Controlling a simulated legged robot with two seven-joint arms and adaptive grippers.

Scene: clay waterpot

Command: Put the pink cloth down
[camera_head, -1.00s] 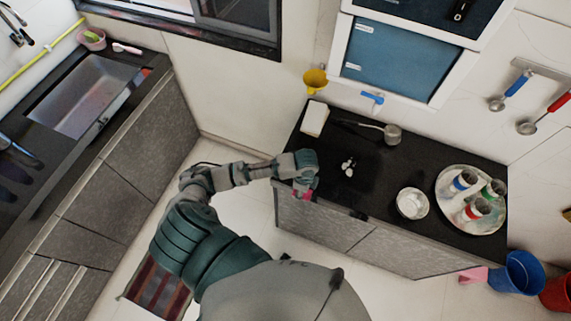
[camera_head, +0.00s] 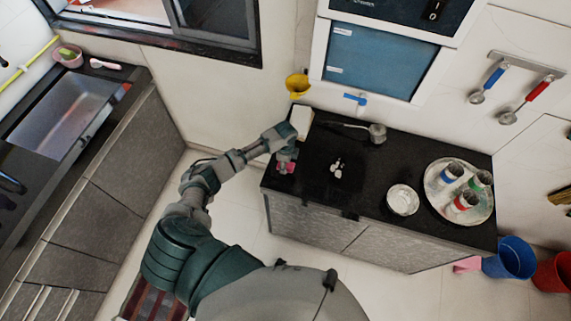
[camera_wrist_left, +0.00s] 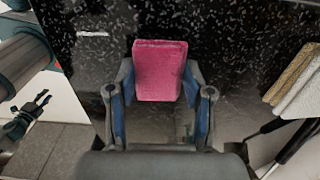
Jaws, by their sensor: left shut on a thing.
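The pink cloth (camera_head: 286,167) is a small folded block at the left end of the black counter (camera_head: 300,182). My left gripper (camera_head: 287,157) is shut on it and points down over the counter. In the left wrist view the cloth (camera_wrist_left: 159,68) stands out between the two blue-padded fingers of the gripper (camera_wrist_left: 160,88), with the speckled black counter top behind it. I cannot tell whether the cloth touches the counter.
A cream block (camera_head: 301,119) and a ladle (camera_head: 372,132) lie at the counter's back. White pieces (camera_head: 337,168), a white bowl (camera_head: 403,199) and a round tray (camera_head: 436,205) with shakers stand rightward. Blue (camera_head: 512,257) and red (camera_head: 553,272) buckets are on the floor.

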